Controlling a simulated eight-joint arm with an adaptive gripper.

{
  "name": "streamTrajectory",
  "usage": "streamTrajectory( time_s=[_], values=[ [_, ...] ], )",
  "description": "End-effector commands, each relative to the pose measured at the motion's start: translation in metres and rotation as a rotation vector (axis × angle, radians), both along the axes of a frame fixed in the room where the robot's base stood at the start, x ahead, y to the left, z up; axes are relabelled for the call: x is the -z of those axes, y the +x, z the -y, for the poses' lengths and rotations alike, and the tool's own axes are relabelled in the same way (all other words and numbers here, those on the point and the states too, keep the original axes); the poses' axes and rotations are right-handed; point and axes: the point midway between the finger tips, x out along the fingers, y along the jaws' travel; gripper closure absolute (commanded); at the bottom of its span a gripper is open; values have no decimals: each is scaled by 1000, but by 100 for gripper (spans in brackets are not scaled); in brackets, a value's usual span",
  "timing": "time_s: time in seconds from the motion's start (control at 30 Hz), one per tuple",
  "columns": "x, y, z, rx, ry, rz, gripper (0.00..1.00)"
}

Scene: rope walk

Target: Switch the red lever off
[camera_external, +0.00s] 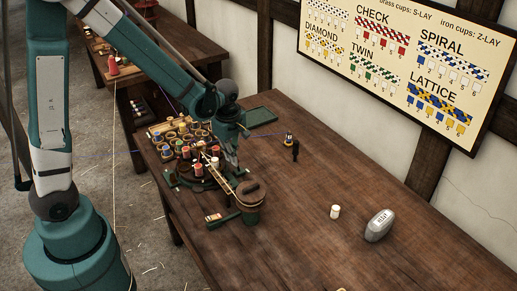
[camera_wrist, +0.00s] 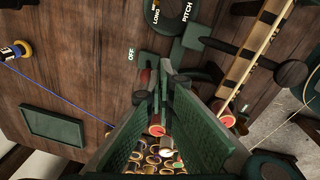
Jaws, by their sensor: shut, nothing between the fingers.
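My gripper (camera_external: 232,160) is over the wooden table, at the right side of the rope machine (camera_external: 205,178). In the wrist view my gripper (camera_wrist: 167,78) points down with its green fingers together and nothing between them. A small red part (camera_wrist: 143,77), which looks like the red lever, shows just left of the fingertips, below a white OFF label (camera_wrist: 131,53). It looks very close to the fingertips; I cannot tell whether they touch. The lever is not clear in the external view, where the gripper and machine parts crowd that spot.
Several spools (camera_external: 185,150) crowd the machine's left side. A dark green tray (camera_external: 262,116) lies behind; it also shows in the wrist view (camera_wrist: 54,125). The right of the table is mostly clear.

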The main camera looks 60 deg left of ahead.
Motion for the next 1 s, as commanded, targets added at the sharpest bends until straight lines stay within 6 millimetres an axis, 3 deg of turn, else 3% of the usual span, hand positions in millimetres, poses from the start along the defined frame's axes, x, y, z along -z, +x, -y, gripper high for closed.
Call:
streamTrajectory(
  time_s=[1.0],
  values=[
    [-3,16,0,0,0,0,100]
  ],
)
